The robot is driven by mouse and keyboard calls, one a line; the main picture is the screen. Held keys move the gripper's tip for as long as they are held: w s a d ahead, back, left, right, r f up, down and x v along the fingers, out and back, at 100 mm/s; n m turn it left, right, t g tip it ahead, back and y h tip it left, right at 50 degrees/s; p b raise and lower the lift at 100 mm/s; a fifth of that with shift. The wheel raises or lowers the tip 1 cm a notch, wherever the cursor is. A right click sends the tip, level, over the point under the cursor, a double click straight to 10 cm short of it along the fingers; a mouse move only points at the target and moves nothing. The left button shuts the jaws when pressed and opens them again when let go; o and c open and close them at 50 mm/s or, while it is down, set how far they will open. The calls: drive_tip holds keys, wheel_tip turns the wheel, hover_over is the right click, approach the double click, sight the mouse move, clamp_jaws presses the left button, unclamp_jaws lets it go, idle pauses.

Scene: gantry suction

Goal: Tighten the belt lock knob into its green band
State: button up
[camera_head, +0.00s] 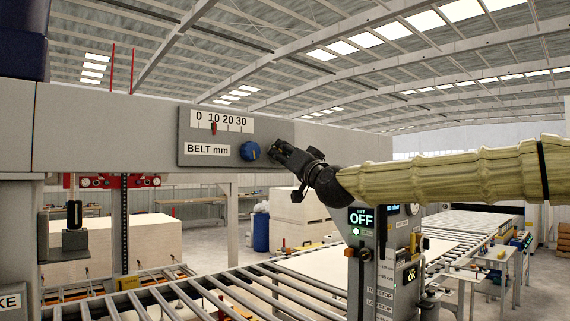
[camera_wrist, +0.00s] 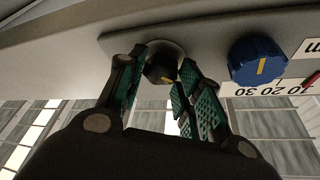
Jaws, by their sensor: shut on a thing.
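The belt panel (camera_head: 188,150) is a grey plate on the beam, with a 0 to 30 scale (camera_head: 222,122) and a "BELT mm" label. My gripper (camera_head: 275,150) is at the panel's right end. In the wrist view my gripper (camera_wrist: 164,62) has its fingers on either side of a small black knob (camera_wrist: 160,72) with a yellow mark, shut on it. In the head view the gripper hides this knob. A blue knob (camera_head: 250,151) with a yellow line sits just left of the gripper; it also shows in the wrist view (camera_wrist: 256,60). I cannot make out a green band around the black knob.
A red pointer (camera_head: 214,129) stands near 10 on the scale. The blue knob is close beside my fingers. Pale stacked boards (camera_head: 295,205) stand behind.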

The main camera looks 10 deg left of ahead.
drive_tip(key=shift+m, duration=0.3)
drive_tip(key=o, duration=1)
drive_tip(key=v, duration=1.2)
drive_tip(key=shift+r, duration=0.1)
